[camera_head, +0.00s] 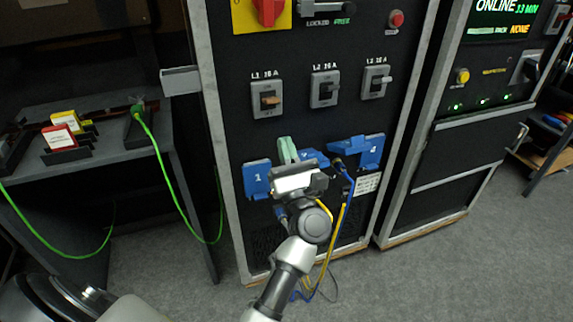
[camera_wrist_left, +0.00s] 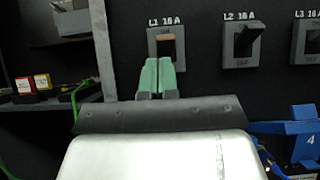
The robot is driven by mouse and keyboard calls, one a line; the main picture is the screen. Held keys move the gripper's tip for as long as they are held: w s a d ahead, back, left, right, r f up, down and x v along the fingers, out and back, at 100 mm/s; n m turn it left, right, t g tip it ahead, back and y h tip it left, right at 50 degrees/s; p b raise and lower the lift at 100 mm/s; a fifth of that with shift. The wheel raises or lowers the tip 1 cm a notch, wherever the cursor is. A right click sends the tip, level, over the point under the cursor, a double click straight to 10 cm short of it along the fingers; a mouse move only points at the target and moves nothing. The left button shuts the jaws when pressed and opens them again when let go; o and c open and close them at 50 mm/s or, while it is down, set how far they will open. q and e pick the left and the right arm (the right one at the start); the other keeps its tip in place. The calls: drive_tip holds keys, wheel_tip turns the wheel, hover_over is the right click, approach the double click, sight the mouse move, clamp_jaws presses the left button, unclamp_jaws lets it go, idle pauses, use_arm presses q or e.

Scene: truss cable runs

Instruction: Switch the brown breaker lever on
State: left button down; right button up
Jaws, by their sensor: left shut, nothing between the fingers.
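The brown breaker lever (camera_head: 269,101) sits in the grey L1 16 A breaker (camera_head: 257,88) on the black cabinet front. In the left wrist view the brown lever (camera_wrist_left: 166,37) shows in the upper part of the breaker frame (camera_wrist_left: 152,48). My left gripper (camera_head: 288,150) is shut and empty, its green fingertips below the L1 breaker in the head view. In the left wrist view the green fingers (camera_wrist_left: 158,75) overlap the breaker's lower part. I cannot tell whether they touch it. My right gripper is not in view.
The L2 breaker (camera_head: 325,89) and L3 breaker (camera_head: 376,81) stand to the right. Blue numbered sockets (camera_head: 257,180) sit below, with blue and yellow cables hanging. A red rotary switch (camera_head: 267,10) is above. A side table (camera_head: 100,155) with a green cable stands left.

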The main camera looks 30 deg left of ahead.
use_arm(q)
drive_tip(key=shift+s+d+f, duration=0.3)
drive_tip(key=shift+s+d, duration=0.1)
drive_tip(key=shift+d, duration=0.1)
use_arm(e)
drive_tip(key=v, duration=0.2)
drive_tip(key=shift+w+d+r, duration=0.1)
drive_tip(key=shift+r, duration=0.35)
